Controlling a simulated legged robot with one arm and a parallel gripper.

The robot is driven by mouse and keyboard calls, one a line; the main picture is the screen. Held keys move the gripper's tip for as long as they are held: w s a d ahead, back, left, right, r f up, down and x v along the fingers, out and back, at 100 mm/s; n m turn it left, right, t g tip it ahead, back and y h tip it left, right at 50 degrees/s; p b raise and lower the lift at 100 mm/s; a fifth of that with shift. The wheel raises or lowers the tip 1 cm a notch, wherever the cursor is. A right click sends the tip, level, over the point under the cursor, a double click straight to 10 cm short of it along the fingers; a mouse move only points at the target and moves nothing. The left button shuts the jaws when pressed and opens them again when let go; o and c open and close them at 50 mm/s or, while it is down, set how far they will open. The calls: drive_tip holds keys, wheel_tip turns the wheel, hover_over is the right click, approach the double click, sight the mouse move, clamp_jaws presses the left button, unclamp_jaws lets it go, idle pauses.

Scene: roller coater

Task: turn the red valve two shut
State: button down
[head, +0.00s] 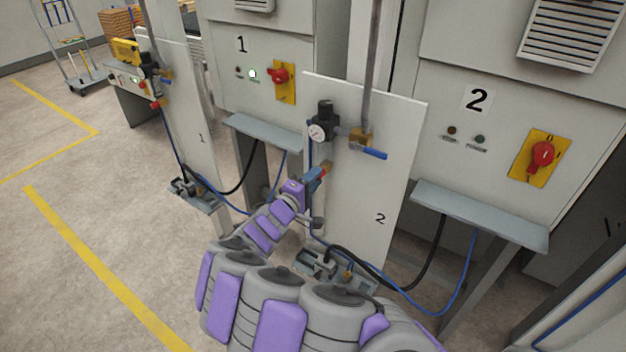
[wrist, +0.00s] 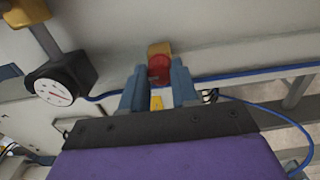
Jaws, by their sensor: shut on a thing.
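The red valve two (head: 323,170) is low on the left part of the white panel marked 2 (head: 385,190), below the gauge. Only a small red-orange part of it shows in the head view. In the wrist view the red valve (wrist: 159,68) sits between my two blue-grey fingers, with a brass-coloured part behind it. My gripper (head: 316,177) is shut on the valve; the wrist view also shows my gripper (wrist: 157,84). The fingers hide the valve's sides, and I cannot tell its exact turn angle.
A black regulator with a round gauge (head: 320,131) and a blue-handled valve (head: 372,153) are above my gripper. A foot pedal unit (head: 335,268) with hoses lies below. Cabinet 2 has a red rotary switch (head: 541,156). Open floor (head: 120,200) is at left.

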drive_tip(key=shift+f, duration=0.25)
drive_tip(key=c, duration=1.1)
unclamp_jaws()
drive_tip(key=shift+c, duration=0.2)
drive_tip(key=o, duration=0.3)
drive_tip(key=shift+r, duration=0.1)
drive_tip(key=p+v, duration=0.4)
drive_tip(key=v, duration=1.3)
drive_tip(key=shift+a, duration=0.25)
drive_tip(key=shift+s, duration=0.15)
